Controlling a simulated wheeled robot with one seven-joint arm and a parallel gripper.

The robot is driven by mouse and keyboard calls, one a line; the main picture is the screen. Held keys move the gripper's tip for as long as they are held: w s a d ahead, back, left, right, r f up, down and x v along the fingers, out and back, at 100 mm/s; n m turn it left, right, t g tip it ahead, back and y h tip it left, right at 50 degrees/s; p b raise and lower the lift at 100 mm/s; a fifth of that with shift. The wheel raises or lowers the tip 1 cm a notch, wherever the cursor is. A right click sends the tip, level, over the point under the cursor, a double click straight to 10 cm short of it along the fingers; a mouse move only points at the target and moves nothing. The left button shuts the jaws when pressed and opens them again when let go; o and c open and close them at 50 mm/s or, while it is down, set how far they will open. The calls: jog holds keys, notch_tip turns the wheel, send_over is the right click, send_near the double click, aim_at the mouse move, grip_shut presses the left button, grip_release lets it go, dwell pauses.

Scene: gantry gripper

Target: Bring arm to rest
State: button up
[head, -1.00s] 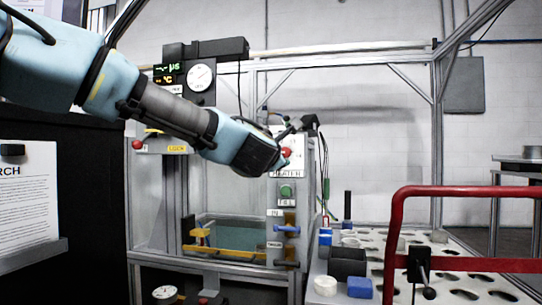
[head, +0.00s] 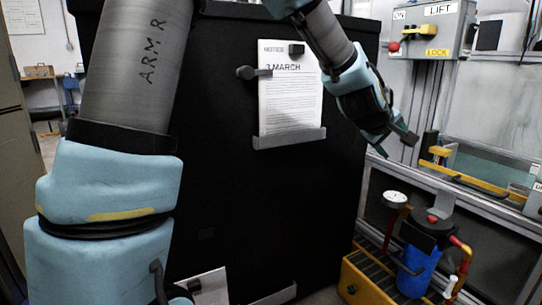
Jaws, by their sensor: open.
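My arm reaches in from the left and top of the head view, with a link marked "ARM R" upright at the left. My gripper (head: 396,142) hangs at the arm's end, pointing down and right, in front of the right edge of a black panel (head: 230,170). It is open, and I see nothing held in it. It is right of a sheet headed "3 MARCH" (head: 290,95) and above a pump unit with a blue canister (head: 418,270). It appears apart from both.
A grey control box labelled LIFT (head: 430,28) is at the upper right, above a framed tank (head: 487,165). A gauge (head: 396,198) and yellow base (head: 365,280) belong to the low pump unit. A narrow ledge (head: 290,139) juts from the panel under the sheet.

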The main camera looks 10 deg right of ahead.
jog(key=w+a+f+m+y, duration=0.1)
jog(key=a+f+y, duration=0.15)
jog(key=a, duration=0.55)
jog(key=w+a+f+y, duration=0.15)
jog(key=a+f, duration=0.25)
jog(key=a, duration=0.4)
jog(key=w+a+f+m+y, duration=0.1)
jog(key=w+a+f, duration=0.15)
jog(key=a, duration=0.55)
jog(key=s+a+f+g+y, duration=0.25)
jog(key=s+a, duration=0.35)
jog(key=a, duration=0.5)
jog(key=s+a+f+g+y, duration=0.25)
jog(key=s+a, duration=0.25)
jog(key=a, duration=0.7)
notch_tip(320, 180, up, 27)
jog(key=p, duration=2.7)
jog(key=shift+d+m+h, duration=0.3)
jog(key=shift+m, duration=0.1)
